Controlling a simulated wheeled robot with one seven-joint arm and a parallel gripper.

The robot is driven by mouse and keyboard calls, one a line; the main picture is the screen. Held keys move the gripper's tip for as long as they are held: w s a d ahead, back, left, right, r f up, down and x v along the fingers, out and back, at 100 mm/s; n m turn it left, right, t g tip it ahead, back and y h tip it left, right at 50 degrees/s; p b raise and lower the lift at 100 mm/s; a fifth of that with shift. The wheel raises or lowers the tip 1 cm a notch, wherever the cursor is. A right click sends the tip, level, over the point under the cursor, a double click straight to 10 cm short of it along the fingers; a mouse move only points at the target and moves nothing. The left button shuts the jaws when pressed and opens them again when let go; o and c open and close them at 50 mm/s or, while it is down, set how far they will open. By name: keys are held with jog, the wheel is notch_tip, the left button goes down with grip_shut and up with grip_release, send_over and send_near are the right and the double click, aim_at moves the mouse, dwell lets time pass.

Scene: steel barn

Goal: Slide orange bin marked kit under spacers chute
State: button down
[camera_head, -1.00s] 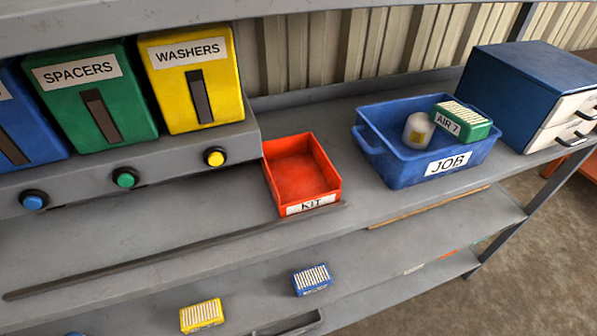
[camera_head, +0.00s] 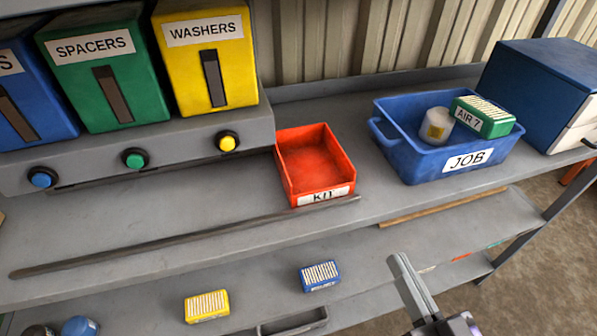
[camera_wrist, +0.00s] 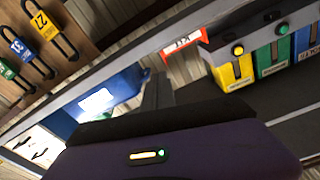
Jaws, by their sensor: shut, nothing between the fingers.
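The orange-red bin labelled KIT (camera_head: 316,172) sits empty on the workbench, right of the dispenser row and behind a dark strip along the bench. It also shows in the wrist view (camera_wrist: 182,43). The green SPACERS dispenser (camera_head: 104,70) has a dark vertical slot, with a green button (camera_head: 134,159) on the grey ledge below it. The yellow WASHERS dispenser (camera_head: 205,55) stands between it and the bin side. My gripper (camera_head: 398,262) is at the lower right, in front of the bench, apart from the bin; it is shut and empty.
A blue JOB bin (camera_head: 420,158) holding a white roll and a green box stands right of the KIT bin. A blue drawer cabinet (camera_head: 535,85) is at far right. A yellow box (camera_head: 206,306) and a blue box (camera_head: 319,275) lie on the lower shelf. Bench below the buttons is clear.

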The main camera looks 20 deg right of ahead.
jog(key=w+r+m+y, duration=0.1)
jog(key=w+r+m, duration=0.1)
jog(key=w+m, duration=0.1)
jog(key=w+r+m+y+b, duration=0.1)
jog(key=w+r+m, duration=0.1)
jog(key=w, duration=0.3)
jog(key=w+r+m+y, duration=0.1)
jog(key=w+r+m, duration=0.1)
jog(key=w+m, duration=0.2)
jog(key=shift+w+a+r+m+b, duration=0.1)
jog(key=shift+w+a+m+b, duration=0.2)
jog(key=shift+w+a+m, duration=0.1)
jog(key=shift+s+a+f+m+g+y, duration=0.15)
jog(key=shift+a+f+m+g+y, duration=0.15)
jog(key=shift+a+f+m+y, duration=0.45)
jog(key=shift+a+f+m, duration=0.2)
jog(key=shift+f+m, duration=0.05)
jog(key=shift+f, duration=0.15)
jog(key=p, duration=0.2)
send_over(297, 189)
jog(key=d, duration=0.4)
jog(key=shift+r, duration=0.15)
jog(key=a, duration=0.2)
jog(key=shift+s+a+p, duration=0.1)
jog(key=shift+a+p, duration=0.2)
jog(key=shift+p, duration=0.1)
jog(key=shift+a, duration=0.65)
